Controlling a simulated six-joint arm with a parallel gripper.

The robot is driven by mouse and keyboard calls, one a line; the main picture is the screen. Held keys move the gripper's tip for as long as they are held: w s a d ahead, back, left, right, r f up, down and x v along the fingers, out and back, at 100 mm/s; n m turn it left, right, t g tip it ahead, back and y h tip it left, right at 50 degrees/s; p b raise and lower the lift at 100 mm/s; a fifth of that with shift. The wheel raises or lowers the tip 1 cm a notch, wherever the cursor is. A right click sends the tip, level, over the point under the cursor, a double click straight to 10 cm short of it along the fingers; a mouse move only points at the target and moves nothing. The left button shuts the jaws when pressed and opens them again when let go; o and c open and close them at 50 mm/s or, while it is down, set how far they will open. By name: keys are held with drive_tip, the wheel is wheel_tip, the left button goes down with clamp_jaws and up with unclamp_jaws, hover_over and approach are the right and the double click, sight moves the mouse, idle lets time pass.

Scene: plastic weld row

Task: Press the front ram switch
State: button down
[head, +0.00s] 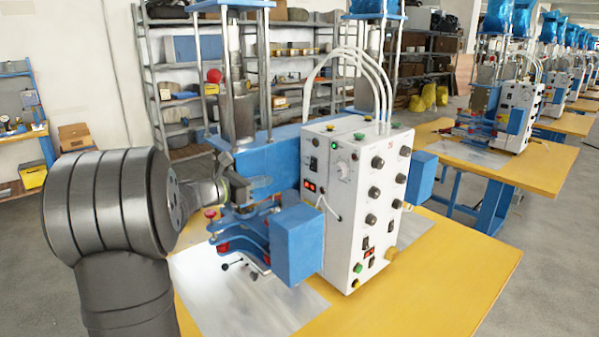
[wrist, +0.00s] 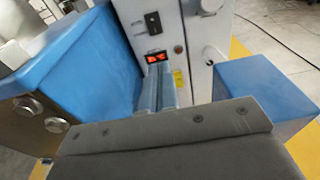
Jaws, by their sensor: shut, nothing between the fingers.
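The white control box (head: 340,215) stands on the welding machine at the middle of the head view. Its left face carries a black rocker switch (head: 313,164) and, below it, a small red-lit panel (head: 309,186). The wrist view shows the black switch (wrist: 152,22) and red-lit panel (wrist: 157,57) too; no readable label tells which is the front ram switch. My gripper (head: 268,183) is shut and empty, left of this face. In the wrist view its narrow fingers (wrist: 158,72) point at the face, with tips appearing just below the red-lit panel. Contact cannot be told.
Blue housings (head: 298,243) flank the box. A blue block (wrist: 75,65) lies close left of the fingers, and another (wrist: 262,95) to the right. Red-knobbed clamps (head: 235,228) sit below my gripper. The yellow table (head: 440,270) is clear at the front right.

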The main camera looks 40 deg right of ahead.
sight(312, 170)
drive_tip(key=shift+w+d+t, duration=0.2)
drive_tip(key=shift+d+t, duration=0.1)
drive_tip(key=shift+d, duration=0.25)
drive_tip(key=d, duration=0.4)
drive_tip(key=d+f, duration=0.1)
drive_tip(key=d, duration=0.9)
drive_tip(key=shift+f, duration=0.35)
